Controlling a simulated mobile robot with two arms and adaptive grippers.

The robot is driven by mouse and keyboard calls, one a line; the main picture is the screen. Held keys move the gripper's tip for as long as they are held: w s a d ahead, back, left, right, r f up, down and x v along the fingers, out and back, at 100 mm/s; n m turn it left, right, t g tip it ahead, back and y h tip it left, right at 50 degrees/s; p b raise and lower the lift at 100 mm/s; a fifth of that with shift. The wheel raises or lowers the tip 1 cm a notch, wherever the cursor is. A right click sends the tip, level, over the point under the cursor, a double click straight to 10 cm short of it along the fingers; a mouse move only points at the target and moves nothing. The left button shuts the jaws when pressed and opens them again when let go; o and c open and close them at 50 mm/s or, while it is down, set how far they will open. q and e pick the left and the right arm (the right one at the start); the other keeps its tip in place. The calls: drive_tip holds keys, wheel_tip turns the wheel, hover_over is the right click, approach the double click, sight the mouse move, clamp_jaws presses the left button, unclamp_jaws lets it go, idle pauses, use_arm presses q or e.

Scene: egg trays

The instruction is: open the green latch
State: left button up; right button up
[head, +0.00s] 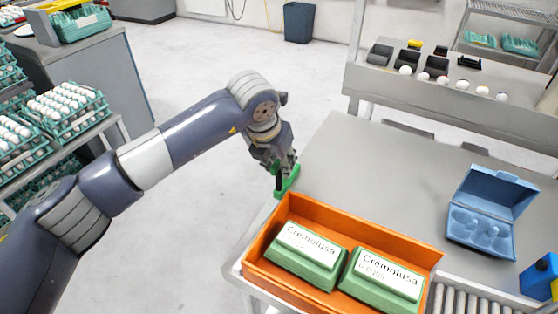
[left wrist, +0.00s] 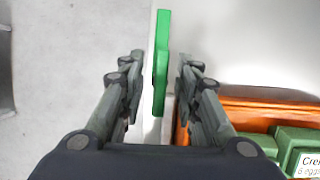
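The green latch (head: 289,181) is at the left edge of the grey table, just beyond the orange box's corner. In the left wrist view the green latch (left wrist: 161,62) is a long upright bar, wider at its top. My left gripper (head: 279,176) is down at the latch and partly covers it in the head view. In the left wrist view my left gripper (left wrist: 160,82) is open, with a finger on each side of the latch's lower part and gaps between. My right gripper is not in view.
An orange box (head: 400,245) with two green egg cartons (head: 312,258) stands close by on the right. An open blue egg carton (head: 480,240) lies farther right, near rollers (head: 470,302). The table's middle (head: 385,170) is clear. Egg racks (head: 70,130) stand at left.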

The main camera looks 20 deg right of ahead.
use_arm(q)
drive_tip(key=v, duration=1.2)
drive_tip(key=shift+f, duration=0.1)
